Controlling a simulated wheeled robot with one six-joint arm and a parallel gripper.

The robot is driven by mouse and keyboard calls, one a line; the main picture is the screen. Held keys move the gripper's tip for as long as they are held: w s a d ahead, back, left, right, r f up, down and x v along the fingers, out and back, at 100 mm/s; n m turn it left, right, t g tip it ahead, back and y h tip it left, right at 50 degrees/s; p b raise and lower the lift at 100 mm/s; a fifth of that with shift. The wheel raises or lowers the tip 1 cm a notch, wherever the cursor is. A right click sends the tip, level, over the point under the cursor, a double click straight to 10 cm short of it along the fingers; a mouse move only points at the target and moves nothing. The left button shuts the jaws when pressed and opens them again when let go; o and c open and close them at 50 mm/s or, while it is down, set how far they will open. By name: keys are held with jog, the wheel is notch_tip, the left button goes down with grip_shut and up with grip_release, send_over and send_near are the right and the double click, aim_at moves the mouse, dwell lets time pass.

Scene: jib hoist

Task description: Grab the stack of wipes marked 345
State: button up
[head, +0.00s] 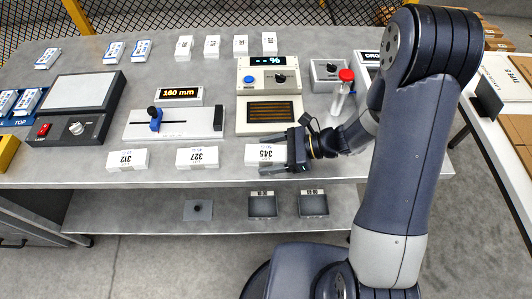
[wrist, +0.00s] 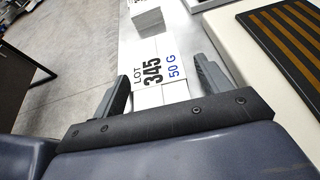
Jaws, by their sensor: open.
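The stack of wipes marked 345 (head: 259,154) is a white block near the front edge of the grey bench. In the wrist view the stack (wrist: 153,72) shows "LOT 345" and "50 G" on top. My gripper (head: 272,155) is at the right end of the stack. In the wrist view my gripper (wrist: 163,84) is open, with one finger on each side of the stack. I cannot tell whether the fingers touch it. The gripper partly hides the stack's near end.
Similar white stacks marked 327 (head: 197,157) and 312 (head: 127,159) stand to the left along the front edge. A beige device with a dark striped plate (head: 269,112) sits just behind. A red-capped bottle (head: 342,95) stands to the right, near my arm.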

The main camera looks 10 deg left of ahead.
jog(key=shift+c, duration=0.4)
jog(key=c, duration=1)
